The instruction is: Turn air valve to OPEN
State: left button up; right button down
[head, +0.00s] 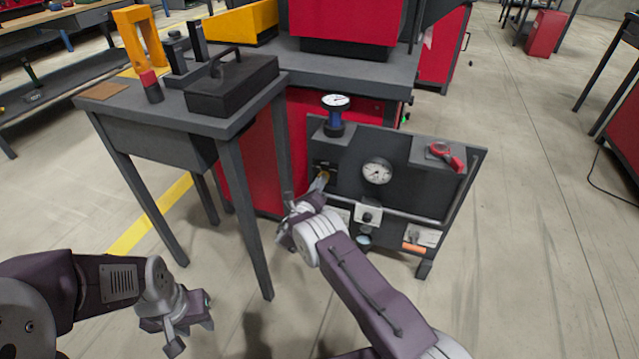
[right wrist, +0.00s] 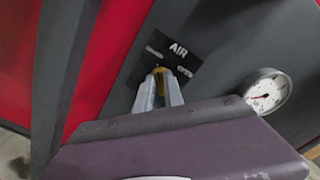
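The air valve has a yellow handle (head: 323,175) on the left part of the dark panel (head: 399,147). In the right wrist view the yellow handle (right wrist: 159,76) stands in front of a black plate (right wrist: 166,58) marked AIR, with smaller white markings too small to read. My right gripper (head: 318,184) is at the valve. In the right wrist view its two fingertips (right wrist: 160,86) lie close on both sides of the handle and look shut on it. They hide part of the handle. My left gripper (head: 188,324) is empty, low at the left, fingers apart, far from the panel.
A round gauge (head: 377,171) is right of the valve, and a blue-bodied gauge (head: 335,112) stands on top. A red lever (head: 445,155) is at the panel's upper right. A grey table (head: 205,122) stands close on the left. The floor to the right is clear.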

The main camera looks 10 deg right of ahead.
jog(key=shift+m, duration=0.4)
jog(key=shift+s+d+f+m, duration=0.1)
jog(key=shift+m, duration=2.7)
jog(key=shift+s+d+r+m, duration=0.1)
jog(key=shift+m, duration=2.7)
jog(key=shift+s+d+f+m, duration=0.1)
jog(key=shift+m, duration=3)
jog(key=c, duration=1.4)
grip_release()
jog(key=shift+c, duration=0.2)
